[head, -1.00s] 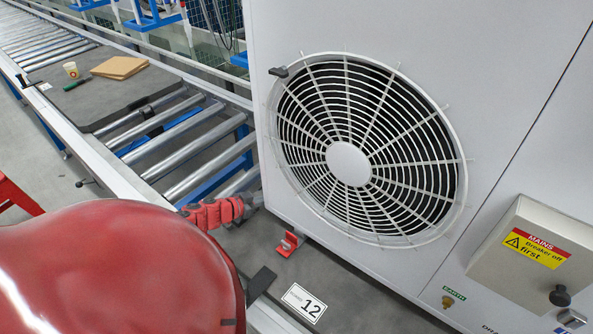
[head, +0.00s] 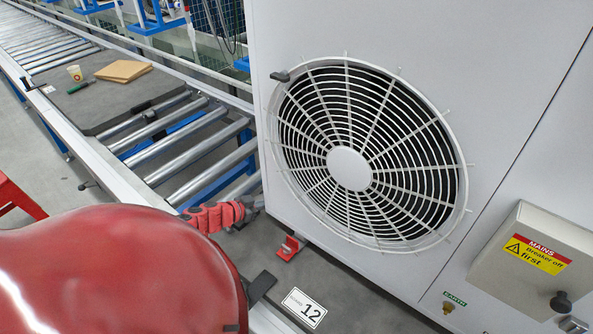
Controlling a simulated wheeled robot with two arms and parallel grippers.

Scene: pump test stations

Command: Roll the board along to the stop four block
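A dark grey board (head: 375,307) carries a large white unit with a round fan grille (head: 349,168). A white label reading 12 (head: 304,308) lies on the board's near part. My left arm covers the lower left, and the dark end of its gripper (head: 256,203) is at the unit's lower left corner. I cannot tell whether it touches the board or unit, and its fingers are too small and hidden to read. A red block (head: 290,248) sits at the unit's base. I see no marking that identifies stop four. My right gripper is out of view.
Bare rollers (head: 200,150) lie left of the unit. Beyond them a second dark board (head: 95,105) bears a paper cup (head: 75,73), a brown cardboard sheet (head: 124,71) and a green marker (head: 78,88). A small black block (head: 149,115) sits among the rollers. A breaker box (head: 535,262) juts out at right.

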